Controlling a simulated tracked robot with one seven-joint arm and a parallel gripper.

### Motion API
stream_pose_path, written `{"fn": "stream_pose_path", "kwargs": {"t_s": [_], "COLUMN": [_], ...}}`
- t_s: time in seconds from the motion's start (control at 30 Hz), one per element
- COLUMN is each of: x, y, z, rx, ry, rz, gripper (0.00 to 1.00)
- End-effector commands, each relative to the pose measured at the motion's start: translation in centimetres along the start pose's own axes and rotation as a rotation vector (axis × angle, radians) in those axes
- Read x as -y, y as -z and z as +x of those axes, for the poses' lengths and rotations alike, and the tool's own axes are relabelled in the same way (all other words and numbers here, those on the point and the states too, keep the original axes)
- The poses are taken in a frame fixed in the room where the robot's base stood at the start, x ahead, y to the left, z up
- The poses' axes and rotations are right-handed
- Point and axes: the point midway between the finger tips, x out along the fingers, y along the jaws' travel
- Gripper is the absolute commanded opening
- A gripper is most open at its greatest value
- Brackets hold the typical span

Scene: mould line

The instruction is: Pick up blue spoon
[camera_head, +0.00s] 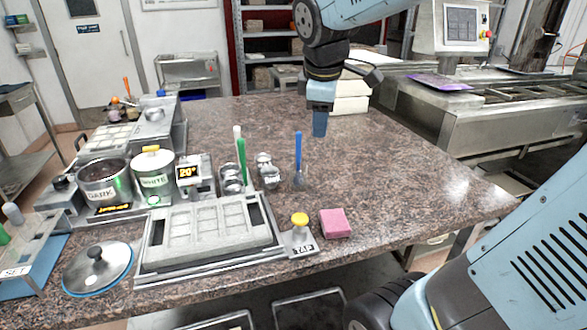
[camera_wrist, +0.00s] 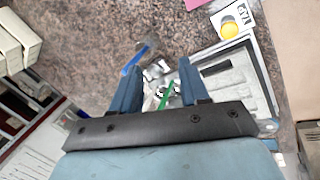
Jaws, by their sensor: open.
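The blue spoon (camera_head: 298,150) stands upright on the granite counter in the head view, its handle up and its bowl end low near small metal cups. In the wrist view the blue spoon (camera_wrist: 136,58) lies beyond the fingertips, up and to the left of the gap's middle. My gripper (camera_head: 320,124) hangs above the counter, to the right of the spoon and apart from it. In the wrist view my gripper (camera_wrist: 160,75) shows two blue fingers spread apart with nothing held between them.
A green-handled tool (camera_head: 241,155) and metal cups (camera_head: 267,170) stand left of the spoon. A mould tray (camera_head: 145,262), a yellow-knobbed stand (camera_head: 299,222) and a pink block (camera_head: 335,223) lie nearer. White boxes (camera_head: 350,104) stand behind my gripper. The counter's right side (camera_head: 420,165) is clear.

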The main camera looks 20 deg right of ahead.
Motion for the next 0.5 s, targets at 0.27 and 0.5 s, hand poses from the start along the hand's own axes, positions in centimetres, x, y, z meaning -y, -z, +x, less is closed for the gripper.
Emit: {"fn": "stream_pose_path", "kwargs": {"t_s": [0.27,0.5], "x": [-5.3,-7.7], "y": [5.6,8.9], "z": [3.6,6.1], "rx": [0.112,0.166], "ry": [0.053,0.102], "rz": [-0.678,-1.062], "gripper": [0.45,0.45]}}
